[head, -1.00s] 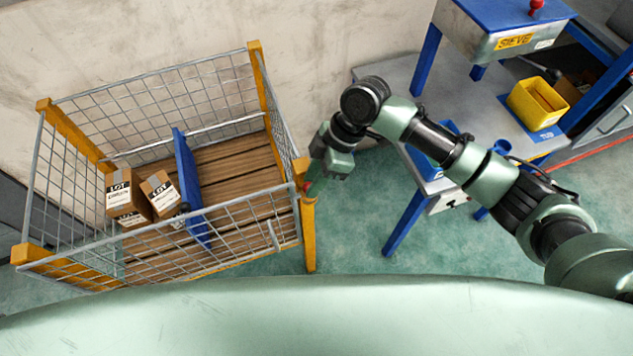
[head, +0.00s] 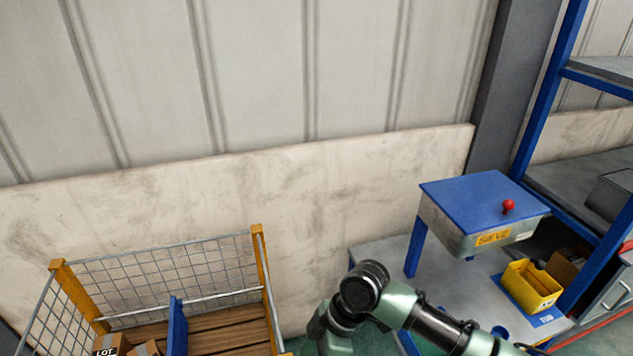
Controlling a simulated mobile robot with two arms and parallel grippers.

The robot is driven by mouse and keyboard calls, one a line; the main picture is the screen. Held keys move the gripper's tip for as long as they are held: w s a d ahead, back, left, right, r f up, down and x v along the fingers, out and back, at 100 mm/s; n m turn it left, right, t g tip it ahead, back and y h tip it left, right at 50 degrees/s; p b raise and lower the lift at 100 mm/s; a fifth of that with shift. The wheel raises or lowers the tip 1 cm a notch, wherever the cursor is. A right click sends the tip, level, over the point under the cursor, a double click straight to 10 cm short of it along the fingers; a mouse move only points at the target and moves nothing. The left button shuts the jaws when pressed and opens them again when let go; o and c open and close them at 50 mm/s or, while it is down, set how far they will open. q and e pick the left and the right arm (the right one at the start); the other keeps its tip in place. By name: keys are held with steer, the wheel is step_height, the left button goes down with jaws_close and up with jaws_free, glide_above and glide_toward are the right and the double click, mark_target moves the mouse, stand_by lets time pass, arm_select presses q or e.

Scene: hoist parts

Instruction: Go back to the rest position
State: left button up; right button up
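My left arm and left gripper are not in the picture.
A wire crate with orange posts (head: 262,275) stands at the lower left, holding cartons (head: 112,344) and a blue divider (head: 177,327). At right are a grey bench, a blue-topped sieve box (head: 484,197), a yellow bin (head: 530,285) and a blue shelf rack (head: 545,95). A wall stands behind.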

steer(key=s+m+t+y, duration=0.2)
steer(key=s+m, duration=0.3)
steer(key=s, duration=0.1)
steer(key=s+d+f+m+t+h, duration=0.1)
steer(key=s+d+m+t+h, duration=0.15)
steer(key=s+d+m, duration=0.6)
steer(key=s+d+f+m+t+h, duration=0.15)
steer(key=d+m+h, duration=0.25)
steer(key=d, duration=1)
step_height(320, 180, down, 30)
steer(key=s+r+g+b, duration=0.1)
steer(key=s+g+b, duration=0.1)
steer(key=b, duration=0.3)
arm_select(q)
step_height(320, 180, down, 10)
steer(key=b, duration=0.5)
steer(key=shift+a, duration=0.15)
arm_select(e)
steer(key=s+d+f, duration=0.1)
steer(key=s+f, duration=0.7)
steer(key=f, duration=0.3)
steer(key=s+d+f+n+g, duration=0.1)
steer(key=s+f, duration=0.8)
steer(key=f, duration=0.2)
steer(key=shift+d, duration=0.2)
steer(key=shift+f, duration=0.1)
